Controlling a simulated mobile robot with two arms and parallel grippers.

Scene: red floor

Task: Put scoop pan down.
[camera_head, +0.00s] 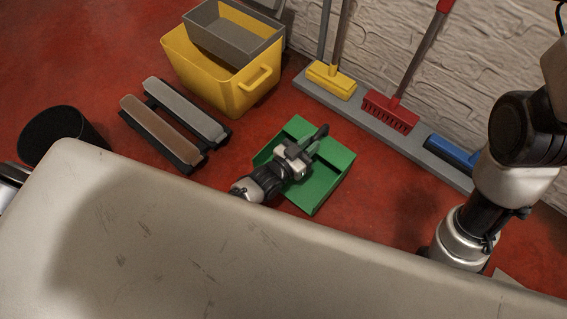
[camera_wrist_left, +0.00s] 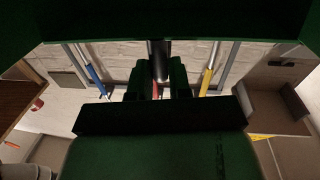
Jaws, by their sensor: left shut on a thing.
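The green scoop pan (camera_head: 327,181) shows in the head view beyond the middle of the picture, over the red floor. My left gripper (camera_head: 308,146) is shut on it, and the gripper and wrist cover part of the pan. I cannot tell whether the pan touches the floor or hangs just above it. In the left wrist view, green surfaces of the pan (camera_wrist_left: 150,158) fill the bottom and top, with the dark gripper fingers (camera_wrist_left: 157,82) between them. My right arm is at the right of the head view; its gripper is out of sight.
A grey rack (camera_head: 352,114) along the wall holds a yellow broom (camera_head: 331,80), a red broom (camera_head: 390,111) and a blue brush (camera_head: 451,151). A yellow bucket (camera_head: 205,77) with a grey tray, two long brush heads (camera_head: 160,127) and a black bin (camera_head: 60,134) stand left. Red floor is open around the pan.

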